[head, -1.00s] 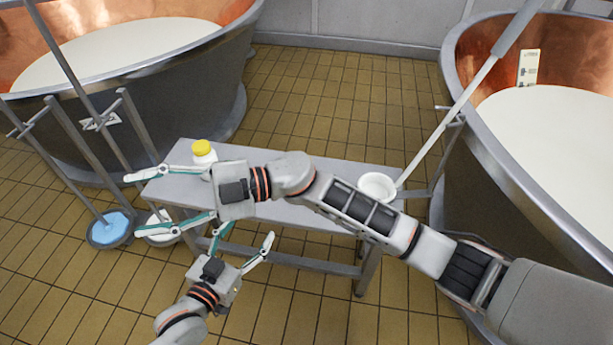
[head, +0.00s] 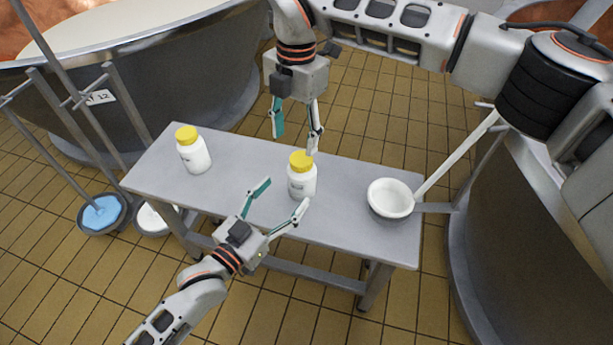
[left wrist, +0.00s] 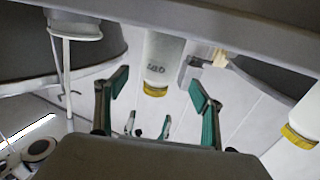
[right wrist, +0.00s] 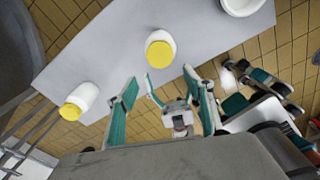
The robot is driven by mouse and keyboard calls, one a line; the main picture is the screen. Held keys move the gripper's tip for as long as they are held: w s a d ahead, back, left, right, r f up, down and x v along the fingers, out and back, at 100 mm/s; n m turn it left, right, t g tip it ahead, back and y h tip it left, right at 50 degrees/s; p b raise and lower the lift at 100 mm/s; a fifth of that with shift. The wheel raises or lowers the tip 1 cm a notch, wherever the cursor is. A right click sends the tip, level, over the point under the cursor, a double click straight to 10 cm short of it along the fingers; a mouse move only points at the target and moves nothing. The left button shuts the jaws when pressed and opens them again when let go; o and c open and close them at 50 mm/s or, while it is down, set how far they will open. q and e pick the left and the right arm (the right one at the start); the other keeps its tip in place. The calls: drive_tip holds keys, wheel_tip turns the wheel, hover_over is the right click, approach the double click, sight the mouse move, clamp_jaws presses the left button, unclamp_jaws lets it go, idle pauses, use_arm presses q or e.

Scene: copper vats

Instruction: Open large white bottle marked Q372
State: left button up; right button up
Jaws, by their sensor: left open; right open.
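Two white bottles with yellow caps stand upright on the grey bench (head: 370,240). The middle bottle (head: 302,185) bears a dark label too small to read in the head view. It shows in the left wrist view (left wrist: 163,55) and the right wrist view (right wrist: 160,48). The other bottle (head: 195,155) stands near the bench's left end. My left gripper (head: 281,197) is open and empty, just in front of the middle bottle. My right gripper (head: 296,140) is open and empty, behind and above its cap (head: 301,160). Neither gripper visibly holds it.
Vats stand behind left (head: 150,80) and at right (head: 490,240). Bench top between the two bottles is clear.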

sight(301, 175)
use_arm(q)
drive_tip(key=shift+w+d, duration=0.25)
drive_tip(key=shift+w, duration=0.1)
drive_tip(key=shift+x, duration=3.7)
drive_tip(key=c, duration=1.6)
drive_tip(key=o, duration=1.5)
drive_tip(key=shift+o, duration=0.2)
drive_tip(key=shift+s+a, duration=0.1)
drive_tip(key=shift+s, duration=0.1)
